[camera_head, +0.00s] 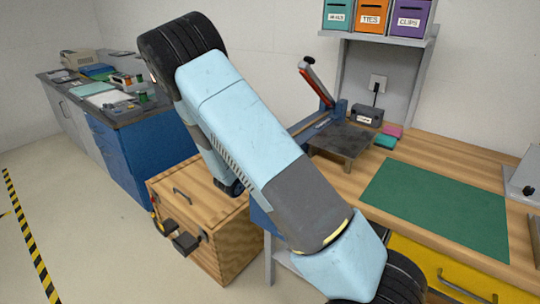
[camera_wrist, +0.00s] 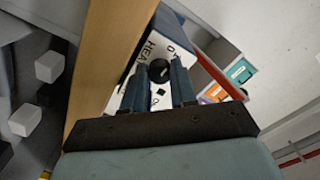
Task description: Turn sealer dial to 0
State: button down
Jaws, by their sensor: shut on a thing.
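The sealer's white panel (camera_wrist: 182,45) shows ahead in the wrist view, with the partly cut-off letters "HEA" and a "0" beside the dial. The round black dial (camera_wrist: 159,69) sits on this panel. My gripper (camera_wrist: 160,74) has one finger on each side of the dial and is shut on it. Parts of the dial's scale are hidden behind the fingers, and I cannot tell where the dial points. In the head view, a sealer with a raised red-handled lever (camera_head: 316,84) stands on the bench; its dial and my gripper are hidden there.
A wooden workbench (camera_head: 347,185) carries a green mat (camera_head: 440,205). A dark platform (camera_head: 342,140) stands beside the sealer. Labelled bins (camera_head: 370,17) sit on a shelf above. A wooden cabinet (camera_head: 215,235) stands at the bench's left. Open floor lies further left.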

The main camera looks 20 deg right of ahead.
jog(key=shift+s+f+n, duration=0.1)
jog(key=shift+f+n, duration=0.15)
jog(key=shift+n, duration=0.15)
jog(key=c, duration=0.9)
grip_release()
jog(key=v, duration=1.3)
jog(key=shift+a, duration=0.4)
jog(key=shift+s+r, duration=0.1)
jog(key=shift+s, duration=0.05)
